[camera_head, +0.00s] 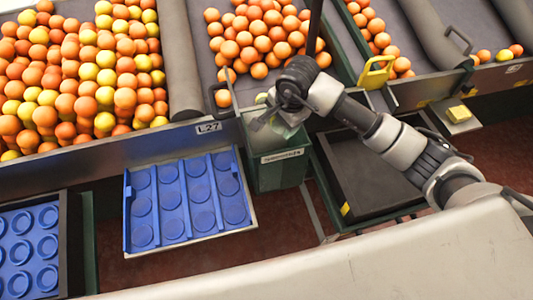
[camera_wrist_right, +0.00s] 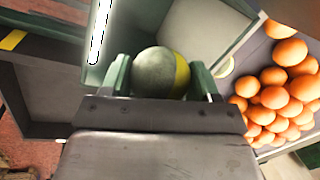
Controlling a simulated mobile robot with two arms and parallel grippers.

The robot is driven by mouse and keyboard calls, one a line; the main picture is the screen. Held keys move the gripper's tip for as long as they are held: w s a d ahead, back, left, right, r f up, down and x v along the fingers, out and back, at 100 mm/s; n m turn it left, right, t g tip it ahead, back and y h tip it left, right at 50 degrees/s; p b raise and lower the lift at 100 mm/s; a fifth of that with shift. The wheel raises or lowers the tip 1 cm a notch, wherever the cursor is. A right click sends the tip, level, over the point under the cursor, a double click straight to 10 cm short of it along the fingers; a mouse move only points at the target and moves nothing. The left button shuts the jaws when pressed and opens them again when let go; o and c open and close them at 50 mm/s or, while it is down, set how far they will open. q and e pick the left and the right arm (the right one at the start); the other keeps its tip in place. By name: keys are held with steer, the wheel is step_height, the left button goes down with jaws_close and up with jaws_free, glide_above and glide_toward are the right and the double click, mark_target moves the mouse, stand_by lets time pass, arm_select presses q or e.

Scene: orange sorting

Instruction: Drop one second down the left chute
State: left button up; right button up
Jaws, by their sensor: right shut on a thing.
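My right gripper (camera_head: 270,108) reaches in from the right in the head view and hangs over the top of a green chute box (camera_head: 278,170) with a label on its front. In the right wrist view the gripper (camera_wrist_right: 162,78) is shut on a round fruit (camera_wrist_right: 152,73), mostly grey-green with a yellow side. The pale inner walls of an open box (camera_wrist_right: 205,35) show just beyond the fruit. In the head view the fruit is hidden or too small to tell. My left gripper is not in view.
Oranges and yellow fruit fill a lane (camera_head: 100,70) at left; oranges (camera_head: 260,40) lie in the middle lane. A blue tray (camera_head: 190,200) with round hollows sits below. A dark bin (camera_head: 360,170) stands right of the chute box. A yellow handle (camera_head: 376,72) sticks up near the right lane.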

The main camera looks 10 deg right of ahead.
steer(key=o, duration=1.1)
steer(key=shift+c, duration=0.2)
steer(key=b+v, duration=0.1)
steer(key=v, duration=0.9)
steer(key=shift+r, duration=0.35)
steer(key=shift+s+f, duration=0.1)
